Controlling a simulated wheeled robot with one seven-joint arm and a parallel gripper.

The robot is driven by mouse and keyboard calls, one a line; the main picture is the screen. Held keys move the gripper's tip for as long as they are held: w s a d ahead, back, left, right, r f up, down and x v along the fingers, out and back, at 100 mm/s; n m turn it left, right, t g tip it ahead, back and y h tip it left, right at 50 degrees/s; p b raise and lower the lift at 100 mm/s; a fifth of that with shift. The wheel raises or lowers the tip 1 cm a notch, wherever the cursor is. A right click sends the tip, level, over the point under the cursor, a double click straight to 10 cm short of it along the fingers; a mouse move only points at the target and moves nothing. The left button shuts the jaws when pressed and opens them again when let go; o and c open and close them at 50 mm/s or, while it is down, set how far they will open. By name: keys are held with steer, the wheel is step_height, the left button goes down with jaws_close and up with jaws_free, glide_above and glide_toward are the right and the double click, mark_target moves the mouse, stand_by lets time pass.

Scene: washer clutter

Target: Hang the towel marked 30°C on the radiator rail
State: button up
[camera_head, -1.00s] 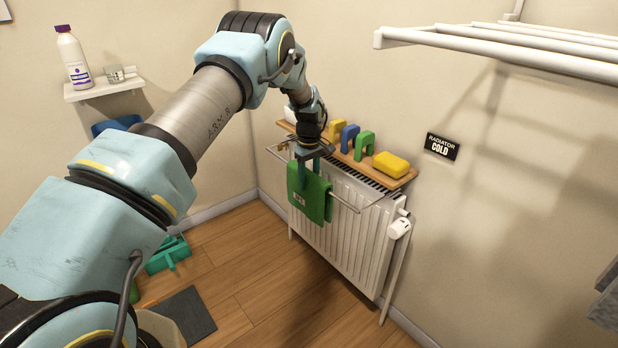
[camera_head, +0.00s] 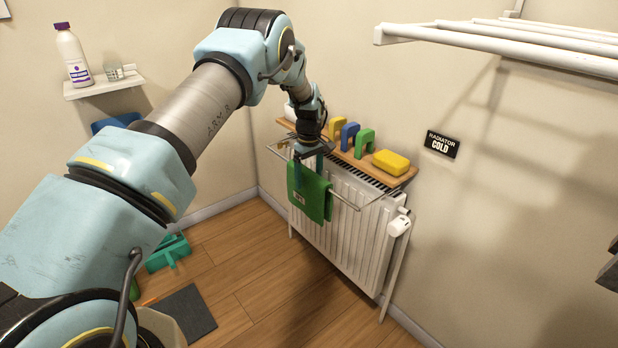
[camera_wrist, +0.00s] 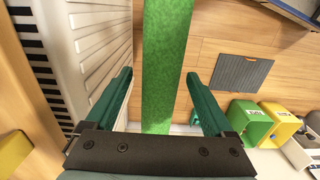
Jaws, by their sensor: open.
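The green towel (camera_head: 314,200) hangs over the front rail (camera_head: 346,203) of the white radiator, near the rail's left part. A small pale label shows on its lower front, too small to read. My gripper (camera_head: 309,168) is just above the towel's top with its fingers apart. In the wrist view, the towel (camera_wrist: 160,60) is a green strip between the two open fingers of my gripper (camera_wrist: 158,76), with a gap on each side. The rail under the towel is hidden in that view.
A wooden shelf (camera_head: 407,178) above the radiator (camera_head: 345,245) carries a yellow sponge (camera_head: 391,162) and coloured arch-shaped pieces. A white drying rack (camera_head: 480,42) juts out at upper right.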

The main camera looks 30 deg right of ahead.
step_height(320, 180, up, 10)
steer(key=shift+r+b, duration=0.25)
steer(key=shift+b, duration=0.2)
steer(key=shift+w+a+r, duration=0.15)
steer(key=shift+a+r, duration=0.1)
steer(key=a+r+p, duration=0.2)
steer(key=a+r, duration=0.2)
steer(key=a, duration=0.5)
steer(key=s+a+r+m+p, duration=0.1)
steer(key=a+r+p, duration=0.1)
steer(key=a+r, duration=0.5)
steer(key=a+r+p, duration=0.2)
steer(key=a, duration=0.9)
steer(key=s+a+r+m+t+p, duration=0.1)
steer(key=s+a+r+p, duration=0.3)
steer(key=s+a, duration=1.3)
steer(key=shift+s+a+r+m+t, duration=0.2)
steer(key=shift+a+m+t, duration=0.1)
steer(key=shift+m, duration=0.4)
